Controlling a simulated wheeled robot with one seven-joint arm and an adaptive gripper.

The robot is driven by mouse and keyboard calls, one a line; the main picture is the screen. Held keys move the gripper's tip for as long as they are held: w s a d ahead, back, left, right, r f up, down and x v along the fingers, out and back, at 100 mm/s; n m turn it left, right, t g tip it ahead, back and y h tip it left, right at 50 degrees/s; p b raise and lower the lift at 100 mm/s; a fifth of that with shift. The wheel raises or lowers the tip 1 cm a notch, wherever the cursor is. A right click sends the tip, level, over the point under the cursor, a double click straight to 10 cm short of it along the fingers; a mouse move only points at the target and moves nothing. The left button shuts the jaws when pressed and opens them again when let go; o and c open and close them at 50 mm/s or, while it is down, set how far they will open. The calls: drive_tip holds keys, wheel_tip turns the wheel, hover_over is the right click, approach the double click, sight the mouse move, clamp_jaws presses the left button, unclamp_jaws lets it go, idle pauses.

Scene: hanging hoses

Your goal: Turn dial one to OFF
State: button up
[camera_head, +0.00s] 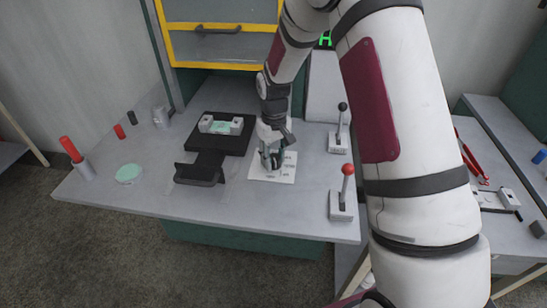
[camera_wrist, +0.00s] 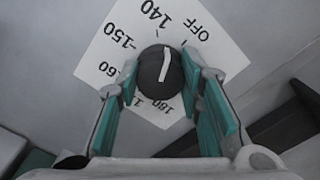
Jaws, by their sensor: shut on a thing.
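Dial one is a dark round knob (camera_wrist: 158,66) with a white line on its top, standing on a white square label plate (camera_wrist: 222,54). In the wrist view the plate reads OFF at upper right, with 140, -150 and other numbers around the knob. The white line runs nearly up and down in that view, slightly tilted; its upper end lies between 140 and OFF. My gripper (camera_wrist: 160,76) is shut on the knob, one green-padded finger on each side. In the head view my gripper (camera_head: 271,160) is over the plate (camera_head: 287,172) and largely hides the knob.
A red-topped lever (camera_head: 345,190) and a black-topped lever (camera_head: 341,125) stand right of the plate. A black stand (camera_head: 237,140) sits to the left. A yellow-framed cabinet (camera_head: 222,45) is behind. Red and dark cylinders and a pale green disc (camera_head: 129,173) lie far left.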

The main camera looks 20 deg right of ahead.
sight(274, 158)
drive_tip(key=m, duration=0.4)
drive_tip(key=shift+m+b, duration=0.3)
drive_tip(key=shift+m, duration=0.4)
drive_tip(key=o, duration=1.2)
drive_tip(key=shift+c, duration=0.2)
wheel_tip(274, 158, up, 12)
